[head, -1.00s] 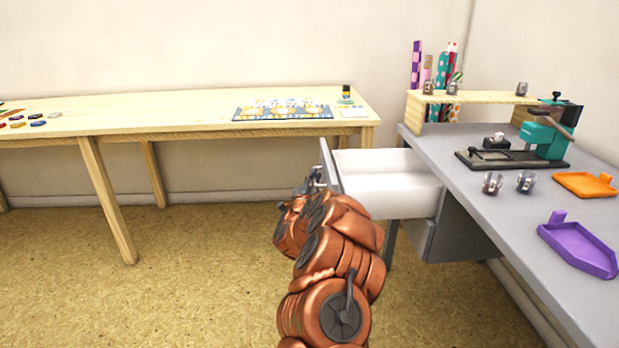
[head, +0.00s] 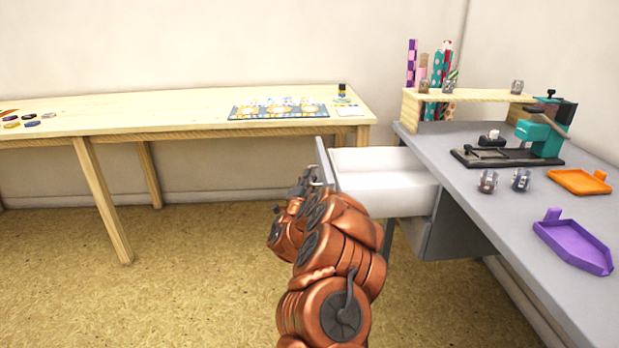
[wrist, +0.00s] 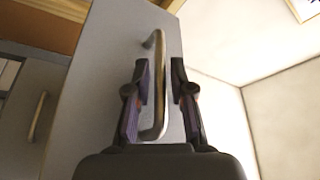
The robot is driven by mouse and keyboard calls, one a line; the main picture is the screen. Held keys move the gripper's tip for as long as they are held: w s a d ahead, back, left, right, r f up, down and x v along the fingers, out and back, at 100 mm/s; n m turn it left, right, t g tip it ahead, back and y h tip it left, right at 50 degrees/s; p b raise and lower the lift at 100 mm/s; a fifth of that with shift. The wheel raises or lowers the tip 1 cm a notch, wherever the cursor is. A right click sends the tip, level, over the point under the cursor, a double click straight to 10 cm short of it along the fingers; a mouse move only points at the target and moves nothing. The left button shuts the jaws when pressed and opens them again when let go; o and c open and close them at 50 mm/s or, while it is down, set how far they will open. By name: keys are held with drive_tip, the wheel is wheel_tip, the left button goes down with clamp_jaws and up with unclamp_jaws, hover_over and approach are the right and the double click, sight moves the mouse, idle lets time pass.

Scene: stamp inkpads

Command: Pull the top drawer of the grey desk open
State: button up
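The top drawer (head: 385,181) of the grey desk (head: 485,214) stands pulled out, its white inside showing in the head view. Its grey front panel (head: 327,168) faces left and carries a metal bar handle (wrist: 158,85). In the wrist view my gripper (wrist: 160,75) is open, with one dark finger on each side of the handle and a gap between each finger and the bar. In the head view my gripper (head: 303,184) is small and partly hidden by my arm, just left of the drawer front.
A lower drawer with its own handle (wrist: 38,115) is shut. On the desk are a teal press (head: 545,132), an orange tray (head: 579,181) and a purple tray (head: 573,246). A wooden table (head: 180,112) stands at the back left. The floor on the left is clear.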

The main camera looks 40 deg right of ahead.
drive_tip(key=v, duration=1)
drive_tip(key=shift+s+a, duration=0.2)
drive_tip(key=shift+a, duration=0.05)
drive_tip(key=shift+f, duration=0.1)
idle(0.3)
